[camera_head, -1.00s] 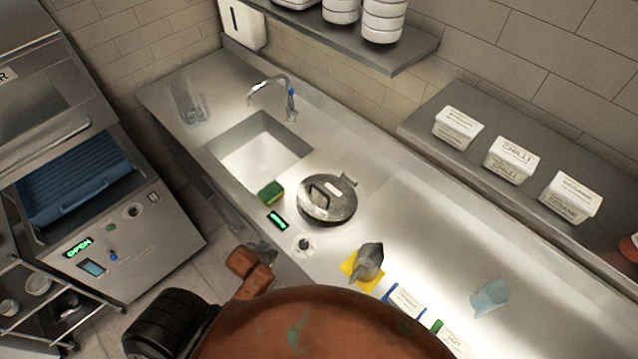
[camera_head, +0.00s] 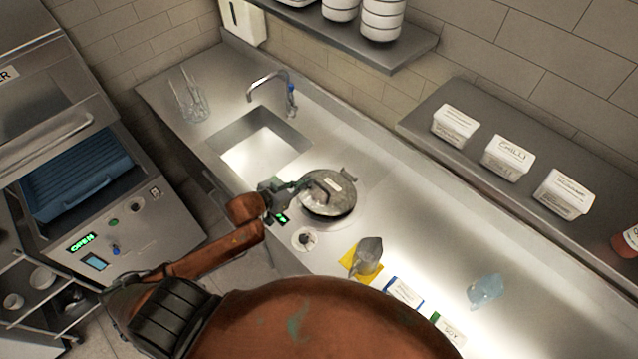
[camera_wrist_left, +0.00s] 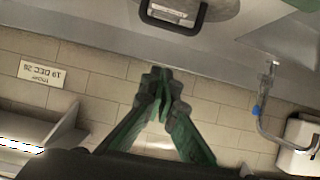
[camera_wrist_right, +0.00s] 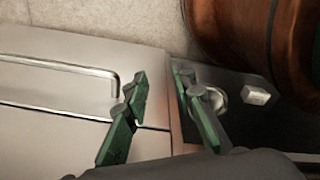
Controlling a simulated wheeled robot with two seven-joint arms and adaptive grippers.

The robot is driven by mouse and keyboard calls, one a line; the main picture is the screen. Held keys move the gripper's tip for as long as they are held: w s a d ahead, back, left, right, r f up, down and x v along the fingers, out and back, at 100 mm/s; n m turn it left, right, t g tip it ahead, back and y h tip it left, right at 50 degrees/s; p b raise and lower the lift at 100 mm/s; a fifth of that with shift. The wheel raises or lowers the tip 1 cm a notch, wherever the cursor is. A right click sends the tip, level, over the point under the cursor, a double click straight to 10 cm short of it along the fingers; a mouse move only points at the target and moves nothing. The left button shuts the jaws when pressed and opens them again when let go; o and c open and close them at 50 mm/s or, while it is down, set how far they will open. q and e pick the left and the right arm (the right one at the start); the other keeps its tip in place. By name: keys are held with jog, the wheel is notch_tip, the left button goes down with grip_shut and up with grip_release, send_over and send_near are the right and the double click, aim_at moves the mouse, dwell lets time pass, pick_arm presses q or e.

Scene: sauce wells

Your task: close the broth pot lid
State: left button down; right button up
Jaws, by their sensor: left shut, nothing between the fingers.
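The broth pot lid (camera_head: 338,204) is a round steel lid with a dark loop handle, set in the counter and lying roughly flat in the head view; whether its rim is fully down is hard to tell. My left gripper (camera_head: 302,184) is at the lid's left edge, close to the handle; contact cannot be told. In the left wrist view its fingers (camera_wrist_left: 160,78) are shut with nothing between them, and the lid handle (camera_wrist_left: 174,22) shows at the top. My right gripper (camera_wrist_right: 158,80) is open and empty in its wrist view, away from the lid.
A sink (camera_head: 258,148) with a tap (camera_head: 270,84) lies behind the lid. A control knob (camera_head: 306,239) is in front. A grey scoop-like thing (camera_head: 367,257) on a yellow patch stands to the right. White labelled tubs (camera_head: 508,156) line the shelf.

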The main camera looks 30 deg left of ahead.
aim_at(320, 187)
pick_arm(q)
jog(key=x, duration=0.3)
jog(key=f+p+x, duration=0.1)
jog(key=x, duration=0.2)
jog(key=s+f+p+x, duration=0.1)
jog(key=x, duration=0.2)
jog(key=shift+w+a, duration=0.1)
jog(key=shift+s+a+f+p, duration=0.15)
jog(key=shift+s+f+p, duration=0.15)
jog(key=shift+s+f, duration=0.2)
